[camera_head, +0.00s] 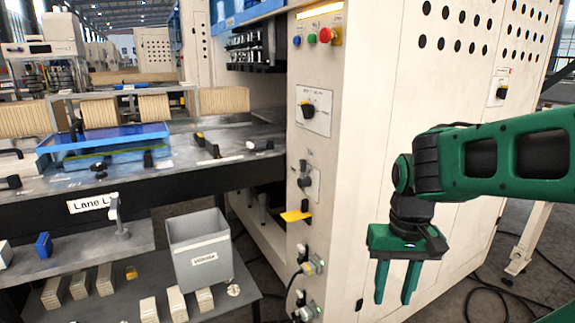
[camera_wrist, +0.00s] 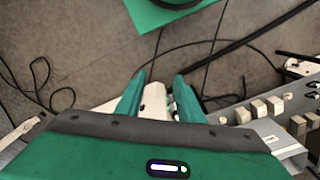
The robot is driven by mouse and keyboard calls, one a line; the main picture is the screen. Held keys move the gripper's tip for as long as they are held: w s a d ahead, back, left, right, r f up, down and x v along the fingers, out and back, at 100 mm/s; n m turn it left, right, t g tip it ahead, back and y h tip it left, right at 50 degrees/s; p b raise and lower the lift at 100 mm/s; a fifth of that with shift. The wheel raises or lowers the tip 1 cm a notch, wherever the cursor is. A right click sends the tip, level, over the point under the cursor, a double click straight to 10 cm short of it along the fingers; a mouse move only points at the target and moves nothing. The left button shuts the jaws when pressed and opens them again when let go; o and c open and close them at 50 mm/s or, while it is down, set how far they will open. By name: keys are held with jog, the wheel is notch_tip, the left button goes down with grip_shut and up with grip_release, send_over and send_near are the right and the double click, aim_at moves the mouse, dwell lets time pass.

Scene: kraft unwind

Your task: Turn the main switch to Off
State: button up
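A black rotary switch (camera_head: 307,110) sits on a pale plate on the narrow front face of the white cabinet (camera_head: 375,130). Another black switch (camera_head: 502,93) is on the cabinet's wide side, at the far right. The labels are too small to read, so I cannot tell which is the main switch. My gripper (camera_head: 394,299) hangs fingers down beside the cabinet's wide side, apart from all switches. Its fingers are spread and empty, as the wrist view (camera_wrist: 160,82) also shows.
Blue, green and red buttons (camera_head: 326,35) are above the first switch. A yellow tab (camera_head: 296,215) and cable connectors (camera_head: 310,265) are below. A grey bin (camera_head: 200,248) and several blocks stand on the low shelf at left. Cables (camera_head: 485,290) lie on the floor at right.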

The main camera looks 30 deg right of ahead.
jog(key=shift+d, duration=0.35)
